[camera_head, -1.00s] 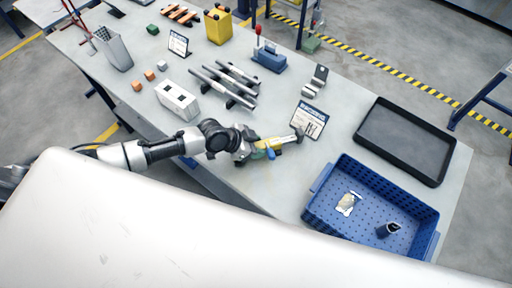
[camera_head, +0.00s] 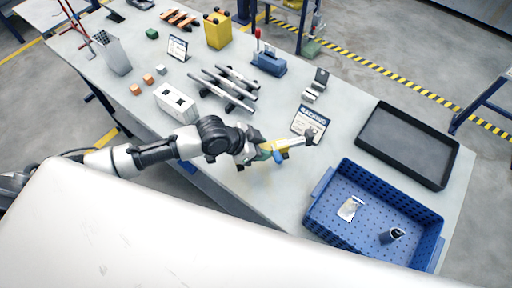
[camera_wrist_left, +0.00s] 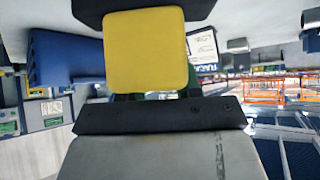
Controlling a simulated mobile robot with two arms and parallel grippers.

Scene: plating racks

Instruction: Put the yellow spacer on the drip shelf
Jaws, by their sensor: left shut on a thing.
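The yellow spacer is a squarish block in the left wrist view (camera_wrist_left: 145,48), and it is held in my left gripper. In the head view a yellow patch (camera_head: 286,144) shows at the jaws of my left gripper (camera_head: 296,142). The gripper is shut on it, over the middle of the table in front of the printed card. The fingers hide part of the block. I cannot tell for sure which thing is the drip shelf; a shallow black tray (camera_head: 376,170) lies at the right of the table. My right gripper is not in view.
A blue perforated bin (camera_head: 322,190) holds a pale flat piece (camera_head: 351,208) and a dark cup-like piece (camera_head: 391,236). A printed card (camera_head: 309,122) stands just behind the gripper. Dark and grey bars (camera_head: 229,88) and a white block (camera_head: 177,102) are to the left.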

